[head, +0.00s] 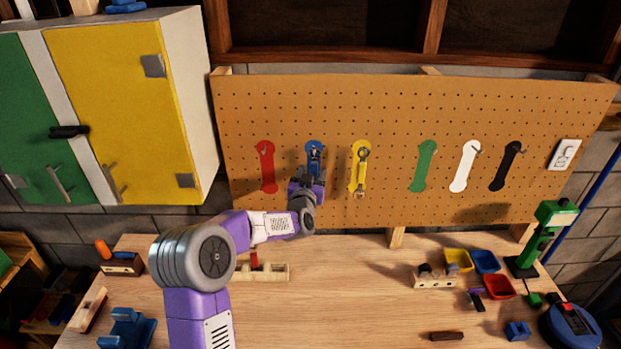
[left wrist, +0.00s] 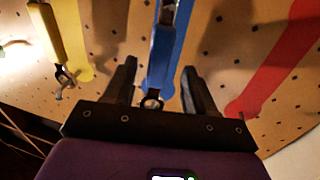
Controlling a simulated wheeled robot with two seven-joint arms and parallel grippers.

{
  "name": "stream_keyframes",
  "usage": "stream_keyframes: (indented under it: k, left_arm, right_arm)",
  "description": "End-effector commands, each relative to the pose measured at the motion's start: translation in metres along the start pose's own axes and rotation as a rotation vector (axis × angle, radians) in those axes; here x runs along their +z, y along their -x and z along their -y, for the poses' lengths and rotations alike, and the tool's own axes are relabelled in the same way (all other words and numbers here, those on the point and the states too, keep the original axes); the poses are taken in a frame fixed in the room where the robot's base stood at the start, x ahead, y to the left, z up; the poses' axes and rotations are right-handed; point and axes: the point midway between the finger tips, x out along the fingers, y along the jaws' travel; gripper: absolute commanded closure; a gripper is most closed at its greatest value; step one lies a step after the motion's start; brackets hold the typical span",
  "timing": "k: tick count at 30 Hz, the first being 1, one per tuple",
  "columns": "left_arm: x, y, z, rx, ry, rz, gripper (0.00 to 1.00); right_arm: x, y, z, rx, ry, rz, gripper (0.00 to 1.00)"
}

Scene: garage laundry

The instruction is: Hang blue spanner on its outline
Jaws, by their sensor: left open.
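The blue spanner (left wrist: 160,58) hangs on the pegboard in front of its blue outline (left wrist: 183,28), with the outline showing along one side. In the head view the spanner (head: 316,153) is small and partly covered by my left gripper (head: 312,173). That gripper is open. Its two dark fingers stand one on each side of the spanner's lower handle, with gaps visible on both sides in the left wrist view. The spanner's lower ring end sits near the gripper's palm. My right gripper is not in view.
A yellow spanner (head: 361,172) hangs on the yellow outline beside it. Red (head: 267,168), green (head: 425,165), white (head: 464,166) and black (head: 507,166) outlines are bare of spanners. The workbench (head: 350,300) below holds small bins, blocks and tools, with clear room in its middle.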

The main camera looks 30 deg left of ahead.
Motion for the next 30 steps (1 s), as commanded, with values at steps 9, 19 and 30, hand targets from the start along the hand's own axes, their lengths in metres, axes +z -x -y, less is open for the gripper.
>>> stream_keyframes:
  k: [9,19,30]
  left_arm:
    - [0.000,-0.019,-0.001,0.001,0.001,0.000,0.45]
    - [0.000,-0.019,0.000,0.001,0.001,0.000,0.62]
    - [0.000,-0.019,-0.001,0.001,0.001,0.000,1.00]
  right_arm:
    - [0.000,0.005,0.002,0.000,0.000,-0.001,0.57]
    - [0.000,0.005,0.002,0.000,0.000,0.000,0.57]
    - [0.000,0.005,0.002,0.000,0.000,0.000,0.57]
